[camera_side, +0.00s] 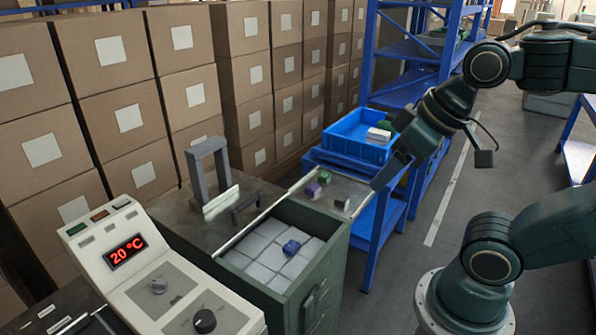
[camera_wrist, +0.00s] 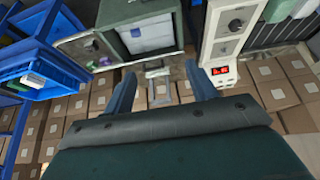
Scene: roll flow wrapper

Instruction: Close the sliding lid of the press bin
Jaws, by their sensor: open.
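The press bin (camera_side: 338,245) is a dark green box with its top open at the front. Grey blocks fill it, and a blue-purple cube (camera_side: 291,247) lies on them. The sliding lid (camera_side: 190,222) appears as a dark flat plate to the left of the opening, with a dark bar handle (camera_side: 246,207) near its edge. The bin also shows in the wrist view (camera_wrist: 115,15). My gripper (camera_side: 376,184) is beyond the bin's right side, apart from the lid handle, pointing down-left. In the wrist view my gripper (camera_wrist: 160,85) has its two blue fingers spread wide with nothing held.
A grey upright frame (camera_side: 208,160) stands behind the lid. Purple (camera_side: 312,190), green and dark cubes lie on a grey surface right of the bin. A blue tray (camera_side: 350,138) stands beyond. A control panel (camera_side: 150,270) reading 20 °C is at front left. Stacked cartons (camera_side: 110,110) line the back.

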